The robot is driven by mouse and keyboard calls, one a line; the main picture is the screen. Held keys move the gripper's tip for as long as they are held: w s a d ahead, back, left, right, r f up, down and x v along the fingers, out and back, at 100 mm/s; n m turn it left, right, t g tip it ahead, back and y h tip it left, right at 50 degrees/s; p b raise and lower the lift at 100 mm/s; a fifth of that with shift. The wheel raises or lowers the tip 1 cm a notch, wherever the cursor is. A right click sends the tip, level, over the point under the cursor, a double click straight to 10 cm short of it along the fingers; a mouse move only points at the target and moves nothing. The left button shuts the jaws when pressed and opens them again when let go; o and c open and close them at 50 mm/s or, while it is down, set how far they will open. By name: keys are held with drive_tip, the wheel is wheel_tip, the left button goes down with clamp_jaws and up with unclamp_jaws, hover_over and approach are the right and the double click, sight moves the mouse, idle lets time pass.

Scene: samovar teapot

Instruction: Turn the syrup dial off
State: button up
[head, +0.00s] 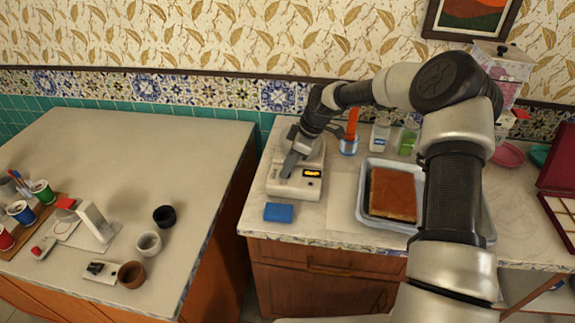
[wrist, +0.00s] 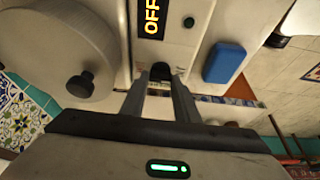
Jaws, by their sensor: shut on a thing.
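The white syrup machine (head: 272,184) stands on the right counter, with my arm reaching down over it. My gripper (head: 287,174) is at the front of its top face. In the wrist view, my gripper (wrist: 161,82) is shut on a small black dial (wrist: 160,69), with one finger on each side. The dial's marking is hidden. In the head view, the display (head: 312,173) glows orange.
A blue block (head: 278,212) lies just in front of the machine; it also shows in the wrist view (wrist: 224,62). A round grey lid with a black knob (wrist: 80,85) is close to my gripper. A tray (head: 366,215) with a brown cake stands to the right.

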idle(0.6)
drive_tip(key=o, duration=1)
drive_tip(key=shift+o, duration=0.2)
drive_tip(key=v, duration=1.7)
drive_tip(key=shift+r, duration=0.2)
drive_tip(key=shift+w+d, duration=0.1)
